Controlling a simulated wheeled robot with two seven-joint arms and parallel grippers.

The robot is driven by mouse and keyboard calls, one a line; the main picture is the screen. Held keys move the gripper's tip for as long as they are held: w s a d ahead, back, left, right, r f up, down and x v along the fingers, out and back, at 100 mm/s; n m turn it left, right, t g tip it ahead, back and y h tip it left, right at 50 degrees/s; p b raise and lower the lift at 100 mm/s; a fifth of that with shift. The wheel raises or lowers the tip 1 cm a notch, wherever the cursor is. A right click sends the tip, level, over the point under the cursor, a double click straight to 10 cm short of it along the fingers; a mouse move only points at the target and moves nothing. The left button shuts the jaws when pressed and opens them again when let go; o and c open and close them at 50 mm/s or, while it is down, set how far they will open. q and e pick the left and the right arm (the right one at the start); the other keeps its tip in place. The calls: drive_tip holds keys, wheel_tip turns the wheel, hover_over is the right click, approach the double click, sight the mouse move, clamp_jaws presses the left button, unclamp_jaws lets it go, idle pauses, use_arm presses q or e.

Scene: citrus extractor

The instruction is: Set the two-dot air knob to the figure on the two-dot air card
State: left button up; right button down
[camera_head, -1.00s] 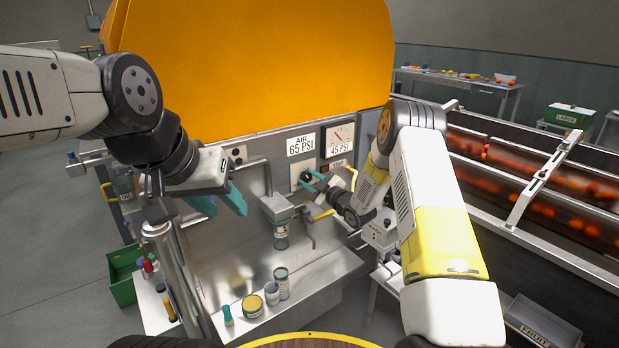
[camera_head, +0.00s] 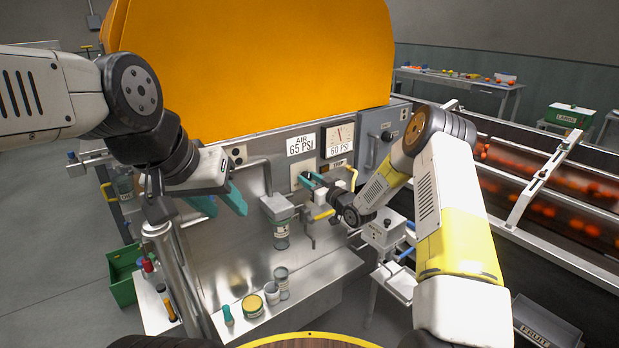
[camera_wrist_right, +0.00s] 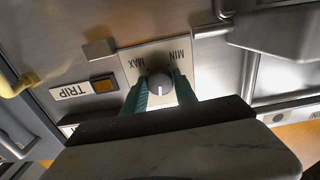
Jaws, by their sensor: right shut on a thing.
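The air card (camera_head: 301,144) reads "AIR 65 PSI" on the machine's front panel. Beside it is a dial gauge (camera_head: 340,136) with a readout (camera_head: 340,151) of 60 PSI beneath. Below the card, my right gripper (camera_head: 312,180) is at the knob plate. In the right wrist view the round grey knob (camera_wrist_right: 159,84) sits between its teal fingers, which are shut on it. The plate (camera_wrist_right: 184,64) is marked MIN and MAX, upside down in that view. My left gripper (camera_head: 222,203) is open and empty, left of the panel's middle.
A TRIP label (camera_wrist_right: 71,92) is near the knob. A juice spout (camera_head: 277,207) with a cup below stands left of my right gripper. Several small containers (camera_head: 252,305) stand on the lower ledge. Orange-filled rollers (camera_head: 540,190) lie to the right.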

idle(0.5)
drive_tip(key=c, duration=1)
unclamp_jaws()
drive_tip(key=shift+o, duration=0.2)
drive_tip(key=shift+d, duration=0.1)
drive_tip(key=v, duration=0.7)
drive_tip(key=shift+s+d, duration=0.2)
drive_tip(key=shift+s, duration=0.15)
